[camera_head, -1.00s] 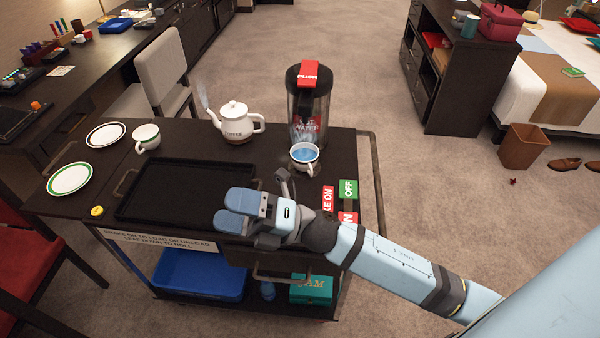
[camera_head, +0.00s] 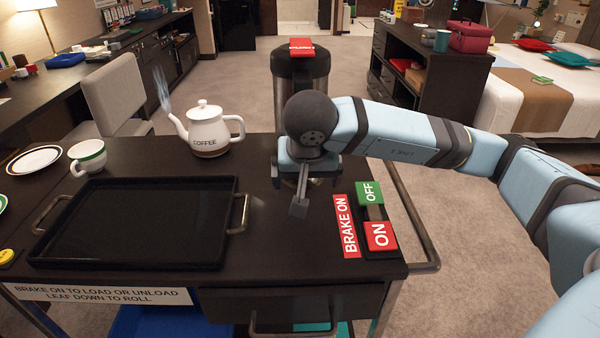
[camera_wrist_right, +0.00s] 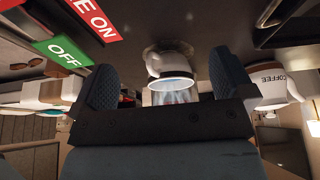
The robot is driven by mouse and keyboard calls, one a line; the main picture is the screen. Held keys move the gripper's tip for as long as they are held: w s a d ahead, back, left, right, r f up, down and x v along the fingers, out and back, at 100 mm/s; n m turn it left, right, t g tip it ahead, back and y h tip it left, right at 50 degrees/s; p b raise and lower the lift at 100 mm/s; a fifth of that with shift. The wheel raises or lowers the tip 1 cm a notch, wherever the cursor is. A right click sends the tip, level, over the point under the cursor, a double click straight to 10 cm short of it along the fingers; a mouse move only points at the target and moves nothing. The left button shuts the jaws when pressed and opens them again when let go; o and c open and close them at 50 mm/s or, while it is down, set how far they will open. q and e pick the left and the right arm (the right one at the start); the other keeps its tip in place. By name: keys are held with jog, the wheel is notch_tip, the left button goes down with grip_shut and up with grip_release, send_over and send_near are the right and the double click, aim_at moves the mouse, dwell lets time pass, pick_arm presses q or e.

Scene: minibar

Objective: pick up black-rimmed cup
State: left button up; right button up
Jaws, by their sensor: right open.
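The black-rimmed cup is white and holds blue-looking liquid. In the head view it is almost wholly hidden behind my right gripper (camera_head: 305,172), which hangs over the cart top in front of the hot water dispenser. In the right wrist view, which looks upside down, the cup (camera_wrist_right: 157,62) shows beyond and between the two dark fingers of my right gripper (camera_wrist_right: 165,82). The gripper is open and empty. Whether a finger touches the cup, I cannot tell. My left gripper is not in view.
A black tray (camera_head: 125,258) lies on the cart. A steaming coffee pot (camera_head: 208,132) and a green-rimmed cup (camera_head: 88,157) stand behind it. The water dispenser (camera_head: 283,98) is close behind my gripper. Brake switches (camera_head: 380,235) are at the right, beside the cart's rail (camera_head: 412,215).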

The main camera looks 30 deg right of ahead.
jog(key=w+d, duration=0.1)
jog(key=w, duration=0.2)
jog(key=w+d+b, duration=0.1)
jog(key=w+d, duration=0.1)
jog(key=w, duration=0.1)
jog(key=w+d+b, duration=0.1)
jog(key=w+d, duration=0.1)
jog(key=w, duration=0.1)
jog(key=shift+d, duration=0.2)
jog(key=b+x, duration=0.2)
jog(key=x, duration=0.3)
jog(key=shift+w+d, duration=0.1)
jog(key=shift+w, duration=0.05)
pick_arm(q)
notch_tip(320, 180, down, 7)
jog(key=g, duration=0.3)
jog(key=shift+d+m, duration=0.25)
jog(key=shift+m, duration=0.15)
pick_arm(e)
jog(key=shift+c, duration=0.2)
jog(key=c, duration=0.8)
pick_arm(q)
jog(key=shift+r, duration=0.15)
pick_arm(e)
jog(key=shift+r, duration=0.15)
